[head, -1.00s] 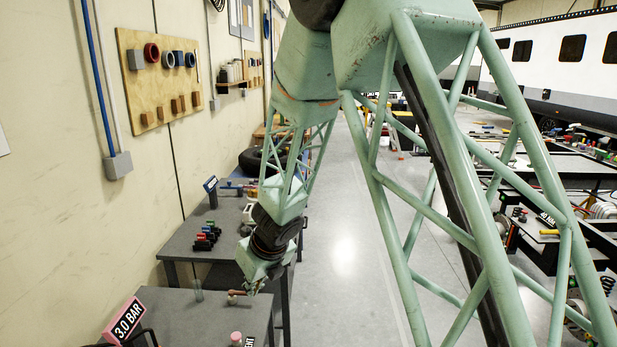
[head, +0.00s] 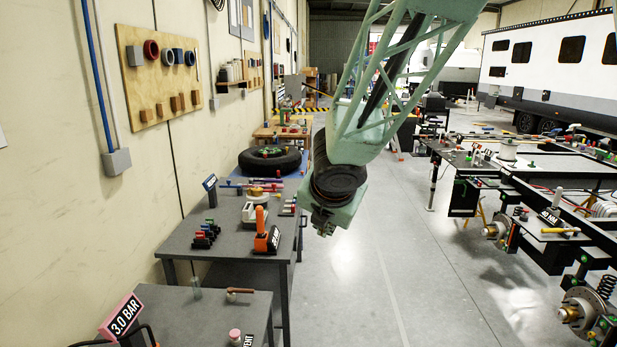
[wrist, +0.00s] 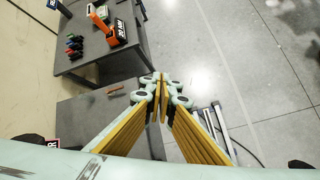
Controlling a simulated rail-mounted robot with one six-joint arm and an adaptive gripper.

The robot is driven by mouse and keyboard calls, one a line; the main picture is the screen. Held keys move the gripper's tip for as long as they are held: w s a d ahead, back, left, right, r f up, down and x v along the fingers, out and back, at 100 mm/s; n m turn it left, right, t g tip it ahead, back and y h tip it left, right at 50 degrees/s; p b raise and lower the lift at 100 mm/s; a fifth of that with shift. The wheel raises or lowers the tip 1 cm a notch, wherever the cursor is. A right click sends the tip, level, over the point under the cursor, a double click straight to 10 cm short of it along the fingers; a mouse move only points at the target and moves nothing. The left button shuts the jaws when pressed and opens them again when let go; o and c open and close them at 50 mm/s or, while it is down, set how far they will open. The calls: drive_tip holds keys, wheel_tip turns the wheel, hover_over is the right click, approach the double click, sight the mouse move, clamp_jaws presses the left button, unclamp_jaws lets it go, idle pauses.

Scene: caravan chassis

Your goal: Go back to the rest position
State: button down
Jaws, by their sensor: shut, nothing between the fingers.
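My gripper (head: 323,225) hangs from the green arm over the aisle, to the right of the grey workbenches. In the wrist view my gripper (wrist: 160,88) shows its yellow-sided fingers brought together at the tips, with nothing between them. It is apart from the benches and everything on them. In the head view its fingertips are small and partly hidden below the dark wrist joint.
A grey bench (head: 180,245) holds an orange tool in a stand (head: 262,235) and coloured pieces (head: 205,235). The nearer bench (head: 170,315) carries a pink "3.0 BAR" sign (head: 124,318). A black chassis (head: 540,235) stands right. The aisle floor (head: 385,270) is clear.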

drive_tip(key=s+d+r+m+g+h+b, duration=0.15)
drive_tip(key=s+d+r+m, duration=0.25)
drive_tip(key=s+d+m, duration=0.5)
drive_tip(key=s+d+r+m+h+b, duration=0.25)
drive_tip(key=s+d+m, duration=0.45)
drive_tip(key=s+d, duration=0.4)
drive_tip(key=s+a+f+m+g+y+b, duration=0.1)
drive_tip(key=s+f+m+y, duration=0.1)
drive_tip(key=s+m, duration=0.5)
drive_tip(key=s+a+f+m+g+y+b, duration=0.1)
drive_tip(key=s+m, duration=0.6)
drive_tip(key=s, duration=1.3)
drive_tip(key=shift+a+f+m+y+b, duration=0.3)
drive_tip(key=shift+a+f+y+b, duration=0.1)
drive_tip(key=shift+a+f, duration=0.2)
